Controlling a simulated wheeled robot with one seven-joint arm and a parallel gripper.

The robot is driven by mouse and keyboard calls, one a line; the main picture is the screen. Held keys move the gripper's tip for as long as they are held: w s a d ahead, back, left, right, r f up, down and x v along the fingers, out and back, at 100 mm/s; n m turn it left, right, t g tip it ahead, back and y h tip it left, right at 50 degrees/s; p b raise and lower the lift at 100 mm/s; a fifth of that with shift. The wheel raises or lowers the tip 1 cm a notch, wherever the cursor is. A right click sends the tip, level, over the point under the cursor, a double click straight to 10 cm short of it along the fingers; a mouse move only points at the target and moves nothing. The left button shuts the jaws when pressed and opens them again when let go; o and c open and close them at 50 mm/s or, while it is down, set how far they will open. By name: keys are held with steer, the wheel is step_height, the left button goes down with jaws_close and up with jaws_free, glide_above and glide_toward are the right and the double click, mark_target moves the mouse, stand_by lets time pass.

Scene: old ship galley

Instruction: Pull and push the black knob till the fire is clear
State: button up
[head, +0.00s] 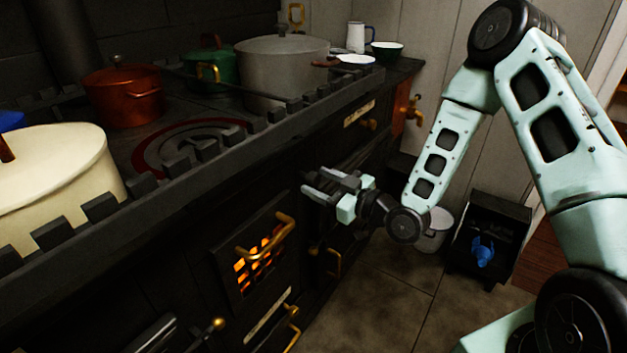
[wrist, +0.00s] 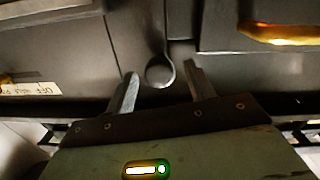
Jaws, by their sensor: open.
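The black knob (wrist: 160,72) shows in the wrist view as a round dark end on the stove's dark front. My gripper (head: 318,184) is open, with its fingers pointing at the stove front, below the top rail. In the wrist view the fingers of my gripper (wrist: 159,82) stand on either side of the knob, with gaps left and right. I cannot tell how deep the knob lies between them. In the head view I cannot make out the knob against the dark front. The fire (head: 258,258) glows orange behind the grate of the firebox door.
A brass handle (head: 268,238) juts from the firebox door. The stove's notched top rail (head: 205,150) runs above my gripper. A cream pot (head: 60,175) and a grey pot (head: 280,70) stand on top. A white bucket (head: 434,230) and black box (head: 490,232) stand on the floor.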

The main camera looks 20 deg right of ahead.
steer(key=shift+x, duration=1.2)
